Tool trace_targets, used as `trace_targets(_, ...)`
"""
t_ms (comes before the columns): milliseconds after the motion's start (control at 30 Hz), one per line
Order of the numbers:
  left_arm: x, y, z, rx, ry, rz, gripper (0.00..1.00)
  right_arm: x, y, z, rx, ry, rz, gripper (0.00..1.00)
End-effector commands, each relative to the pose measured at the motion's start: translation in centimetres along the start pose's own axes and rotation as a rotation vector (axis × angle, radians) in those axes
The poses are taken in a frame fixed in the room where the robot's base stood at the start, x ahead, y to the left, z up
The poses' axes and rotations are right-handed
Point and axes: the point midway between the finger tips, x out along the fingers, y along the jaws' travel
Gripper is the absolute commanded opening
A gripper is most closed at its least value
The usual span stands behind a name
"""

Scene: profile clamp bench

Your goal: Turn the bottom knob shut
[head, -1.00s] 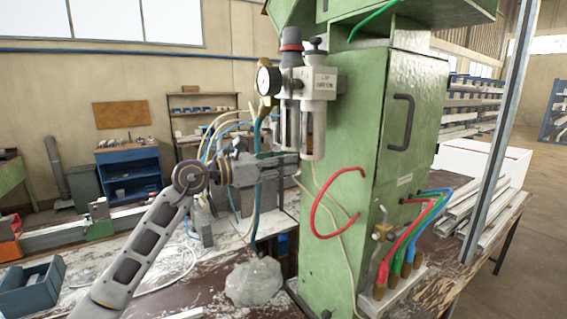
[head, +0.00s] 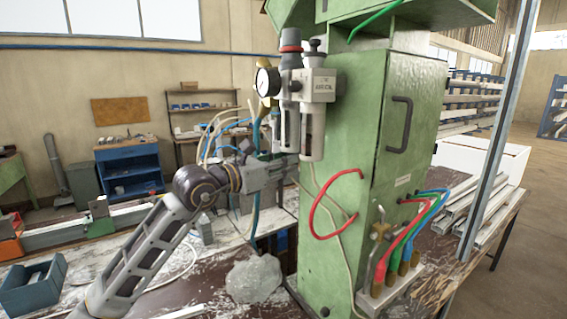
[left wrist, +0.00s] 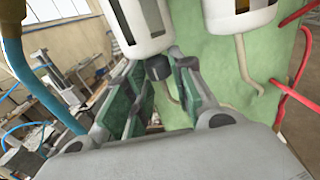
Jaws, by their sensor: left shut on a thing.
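The filter-regulator unit (head: 318,85) hangs on the left face of the green cabinet, with two clear-and-white bowls below it. The bottom knob (left wrist: 158,68) is a small dark cap under the left bowl (left wrist: 140,22) in the left wrist view. My left gripper (left wrist: 160,82) reaches up from below with its green-padded fingers on either side of the knob, shut on it. In the head view my left gripper (head: 282,168) is beside the lower end of the bowls, and the knob is hidden there. My right gripper is in neither view.
The green cabinet (head: 345,200) stands close to the right of the gripper. A red hose (head: 318,215) loops from its face. Blue and pale hoses hang behind the gripper.

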Motion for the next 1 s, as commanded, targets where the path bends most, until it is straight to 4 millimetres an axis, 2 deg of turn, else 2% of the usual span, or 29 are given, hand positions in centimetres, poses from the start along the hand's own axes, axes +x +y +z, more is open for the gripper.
trace_targets(533,0.01,-0.16,-0.29,-0.003,0.003,0.034,0.00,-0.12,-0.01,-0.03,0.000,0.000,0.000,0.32)
trace_targets(567,0.01,-0.16,-0.28,-0.003,0.003,0.034,0.26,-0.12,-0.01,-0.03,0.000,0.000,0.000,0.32)
trace_targets(700,-0.01,-0.14,-0.19,-0.003,0.001,0.034,0.43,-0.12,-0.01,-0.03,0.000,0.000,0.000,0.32)
trace_targets(733,-0.01,-0.13,-0.17,-0.003,0.001,0.035,0.46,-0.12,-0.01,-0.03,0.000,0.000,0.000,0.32)
trace_targets(1000,-0.04,-0.11,-0.04,-0.002,-0.001,0.035,0.46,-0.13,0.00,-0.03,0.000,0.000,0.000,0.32)
